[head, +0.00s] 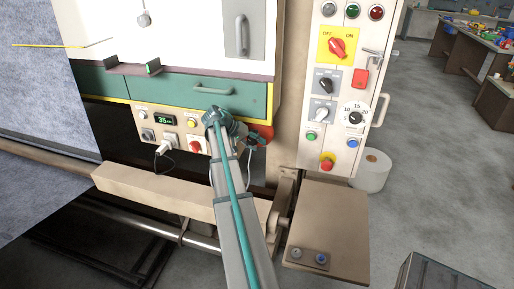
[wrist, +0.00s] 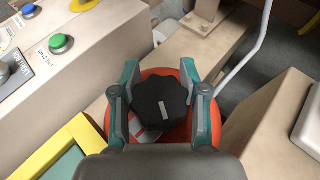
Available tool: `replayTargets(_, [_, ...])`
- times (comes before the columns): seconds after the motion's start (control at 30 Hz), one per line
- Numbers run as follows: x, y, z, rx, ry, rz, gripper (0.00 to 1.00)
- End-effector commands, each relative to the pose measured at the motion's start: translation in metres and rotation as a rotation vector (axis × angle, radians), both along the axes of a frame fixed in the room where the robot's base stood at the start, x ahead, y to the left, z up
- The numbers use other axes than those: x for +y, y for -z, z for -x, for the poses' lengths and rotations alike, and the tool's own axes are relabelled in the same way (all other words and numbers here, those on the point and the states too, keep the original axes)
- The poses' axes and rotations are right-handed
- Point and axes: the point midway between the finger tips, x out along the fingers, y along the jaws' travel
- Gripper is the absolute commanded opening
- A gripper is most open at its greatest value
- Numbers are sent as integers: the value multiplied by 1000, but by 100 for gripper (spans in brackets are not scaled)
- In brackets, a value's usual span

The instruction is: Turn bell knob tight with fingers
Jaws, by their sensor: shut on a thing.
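The bell knob (wrist: 162,100) is a black, lobed knob with a white line. It sits in front of a round orange-red bell (wrist: 152,75) in the wrist view. My gripper (wrist: 160,82) has one teal-and-grey finger on each side of the knob and is shut on it. In the head view the red bell (head: 265,131) is partly hidden behind my gripper (head: 256,142), and the knob cannot be made out there.
A control panel (head: 312,150) with a red emergency button (head: 327,162) stands to the right. A small display panel (head: 164,121) is to the left. A beige box (head: 326,225) lies below right. In the wrist view a yellow-edged green panel (wrist: 58,160) is at lower left.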

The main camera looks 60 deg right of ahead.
Motion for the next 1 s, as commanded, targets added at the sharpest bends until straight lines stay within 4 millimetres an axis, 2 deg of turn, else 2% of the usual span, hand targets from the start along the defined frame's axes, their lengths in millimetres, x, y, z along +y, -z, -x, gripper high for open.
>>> replayTargets(0.7, [4, 6, -10, -648, 1, -205, 9])
replayTargets(1.0, [5, 6, -16, -868, 0, -276, 9])
